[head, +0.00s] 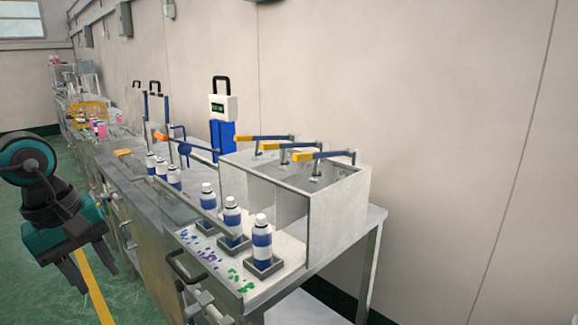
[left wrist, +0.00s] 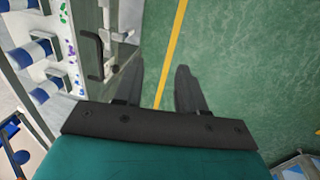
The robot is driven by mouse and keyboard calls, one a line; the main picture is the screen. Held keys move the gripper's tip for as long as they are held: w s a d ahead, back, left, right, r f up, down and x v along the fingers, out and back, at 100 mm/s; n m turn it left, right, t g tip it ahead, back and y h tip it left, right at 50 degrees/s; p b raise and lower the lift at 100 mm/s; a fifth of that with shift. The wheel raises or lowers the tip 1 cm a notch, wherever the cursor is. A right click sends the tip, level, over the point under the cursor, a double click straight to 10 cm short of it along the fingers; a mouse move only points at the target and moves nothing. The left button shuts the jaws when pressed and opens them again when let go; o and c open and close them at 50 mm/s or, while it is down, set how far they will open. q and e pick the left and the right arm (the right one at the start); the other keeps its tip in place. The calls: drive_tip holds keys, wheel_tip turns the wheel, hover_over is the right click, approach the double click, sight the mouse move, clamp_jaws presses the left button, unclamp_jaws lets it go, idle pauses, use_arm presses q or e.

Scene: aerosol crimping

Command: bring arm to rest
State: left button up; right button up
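My left gripper (head: 88,272) hangs at the left of the head view, over the green floor and clear of the workbench. In the left wrist view its two dark fingers (left wrist: 157,88) stand apart with nothing between them, only floor and a yellow line below. The left arm comes in at the left edge with its teal and black links. My right gripper is in neither view.
The workbench (head: 365,225) carries several blue-and-white spray cans (head: 262,243) in square holders and a white box (head: 340,210) with yellow-handled levers. A black handle (head: 188,270) sticks out from its front. The green floor (left wrist: 240,60) under the gripper is free.

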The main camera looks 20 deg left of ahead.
use_arm(q)
drive_tip(key=w+d+f+n+t+h, duration=0.2)
drive_tip(key=d+f+n+t+h, duration=0.15)
drive_tip(key=d+n, duration=0.4)
drive_tip(key=w+d+f+n+t+h, duration=0.25)
drive_tip(key=d+n+h, duration=0.25)
drive_tip(key=d+n, duration=0.25)
drive_tip(key=w+d+f+n+t+h, duration=0.2)
drive_tip(key=d+f+n+h, duration=0.15)
drive_tip(key=d+n, duration=0.35)
drive_tip(key=s+f+n+y, duration=0.3)
drive_tip(key=f+n, duration=0.4)
drive_tip(key=n, duration=0.4)
drive_tip(key=s+d+f+n+y, duration=0.1)
drive_tip(key=s+f+n+y, duration=0.2)
drive_tip(key=f+n, duration=0.4)
drive_tip(key=s+f+n+y, duration=0.3)
drive_tip(key=f+n+y, duration=0.2)
drive_tip(key=n, duration=1.1)
wheel_tip(320, 180, down, 3)
drive_tip(key=shift+s+d+r+n+t+p, duration=0.1)
drive_tip(key=shift+s+d+n+t+p, duration=0.2)
drive_tip(key=shift+n+t+p, duration=0.1)
